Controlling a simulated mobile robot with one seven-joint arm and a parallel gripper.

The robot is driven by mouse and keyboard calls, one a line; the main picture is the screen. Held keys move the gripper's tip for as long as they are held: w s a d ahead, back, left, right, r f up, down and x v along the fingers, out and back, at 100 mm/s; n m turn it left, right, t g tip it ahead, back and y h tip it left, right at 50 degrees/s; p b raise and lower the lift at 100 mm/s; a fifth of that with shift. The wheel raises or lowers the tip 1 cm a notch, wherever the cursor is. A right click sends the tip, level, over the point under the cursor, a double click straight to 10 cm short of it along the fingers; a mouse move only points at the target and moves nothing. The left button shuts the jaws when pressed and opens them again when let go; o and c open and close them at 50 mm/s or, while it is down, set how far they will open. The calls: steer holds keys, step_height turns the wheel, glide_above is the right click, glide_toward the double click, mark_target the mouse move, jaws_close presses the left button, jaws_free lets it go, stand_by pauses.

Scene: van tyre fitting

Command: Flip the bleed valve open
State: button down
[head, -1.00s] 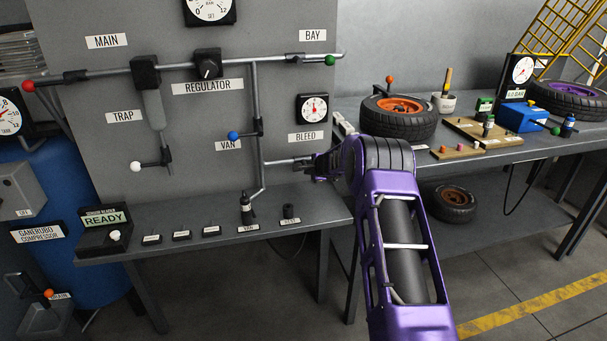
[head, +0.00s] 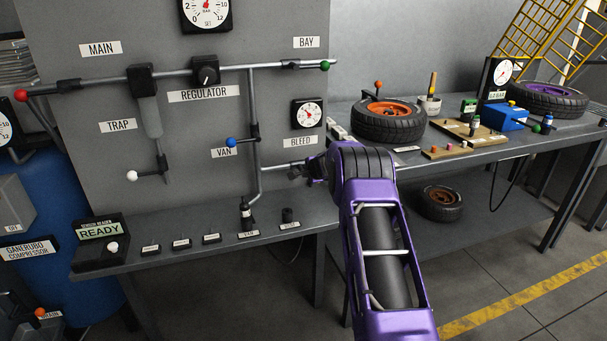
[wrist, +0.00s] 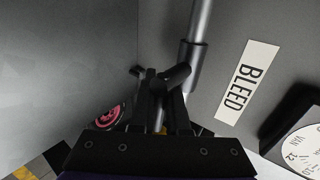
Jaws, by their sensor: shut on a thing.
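The bleed valve (wrist: 176,76) sits at the end of a grey pipe, beside the BLEED label (wrist: 246,82) in the wrist view. The BLEED label (head: 300,141) also shows in the head view, just above the pipe (head: 280,167). My gripper (wrist: 160,105) is at the valve, its fingers shut around part of it. In the head view my gripper (head: 302,170) reaches the pipe end from the right. The valve's lever is mostly hidden by the fingers, so I cannot tell its angle.
A gauge (head: 308,114) hangs above the BLEED label. A blue-knobbed lever (head: 231,142) marked VAN is to the left. The bench shelf (head: 200,228) below holds small parts and a READY box (head: 100,238).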

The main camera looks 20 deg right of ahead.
steer(key=shift+d+r, duration=0.1)
steer(key=c, duration=0.9)
jaws_free()
steer(key=shift+s, duration=0.15)
steer(key=b+v, duration=0.1)
steer(key=v, duration=1.6)
